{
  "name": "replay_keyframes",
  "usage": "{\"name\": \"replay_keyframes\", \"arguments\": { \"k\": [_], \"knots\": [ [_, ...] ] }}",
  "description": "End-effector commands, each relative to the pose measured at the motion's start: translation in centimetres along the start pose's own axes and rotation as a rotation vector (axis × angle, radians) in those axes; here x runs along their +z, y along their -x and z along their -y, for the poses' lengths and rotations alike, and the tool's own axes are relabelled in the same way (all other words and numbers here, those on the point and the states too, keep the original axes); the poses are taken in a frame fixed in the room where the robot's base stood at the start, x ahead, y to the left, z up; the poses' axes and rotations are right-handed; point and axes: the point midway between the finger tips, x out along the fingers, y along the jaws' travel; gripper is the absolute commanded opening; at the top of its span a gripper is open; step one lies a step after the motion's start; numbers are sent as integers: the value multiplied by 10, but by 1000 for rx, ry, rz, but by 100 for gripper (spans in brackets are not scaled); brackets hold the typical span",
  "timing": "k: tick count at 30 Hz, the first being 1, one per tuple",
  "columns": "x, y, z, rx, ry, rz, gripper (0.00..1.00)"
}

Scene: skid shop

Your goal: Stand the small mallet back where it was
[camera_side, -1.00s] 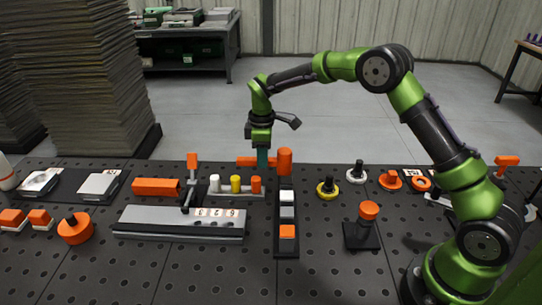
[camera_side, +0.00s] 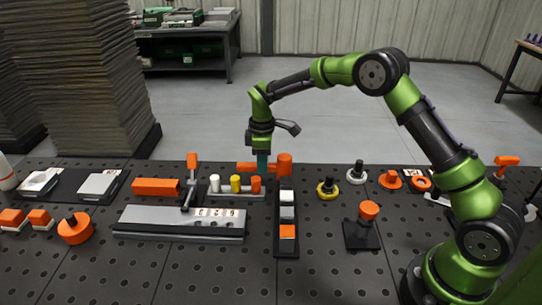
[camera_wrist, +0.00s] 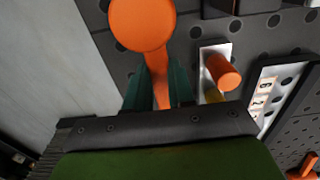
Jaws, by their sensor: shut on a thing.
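The small mallet is orange, with a thick cylindrical head (camera_side: 285,165) and a handle (camera_side: 246,167) lying roughly level, pointing left in the side view. My gripper (camera_side: 263,168) points down and is shut on the handle, just left of the head. In the wrist view, the round end of the mallet head (camera_wrist: 142,22) shows at the top, and the handle runs between the green fingers of my gripper (camera_wrist: 158,75). The mallet is at the far part of the black perforated table. I cannot tell whether the head touches the table.
A rack with white, yellow and orange pegs (camera_side: 236,184) stands close in front of the handle. A black strip with blocks (camera_side: 287,245) lies in front of the head. A clamp with an orange grip (camera_side: 192,161) stands left. Bare table (camera_side: 330,270) shows at front right.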

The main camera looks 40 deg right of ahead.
Motion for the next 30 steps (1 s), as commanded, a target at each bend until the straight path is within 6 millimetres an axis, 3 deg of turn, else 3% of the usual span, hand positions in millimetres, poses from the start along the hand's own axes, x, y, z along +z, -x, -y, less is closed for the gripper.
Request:
{"name": "replay_keyframes", "arguments": {
  "k": [11,12,17,23,26,30],
  "knots": [
    [0,-4,0,1,-1,-1,0],
    [0,-4,0,1,-1,-1,26],
    [0,-4,0,0,-1,-1,51],
    [0,-4,0,0,-1,0,53],
    [0,-5,0,-1,-1,1,65],
    [0,-5,0,-1,-1,0,66]
  ]
}}
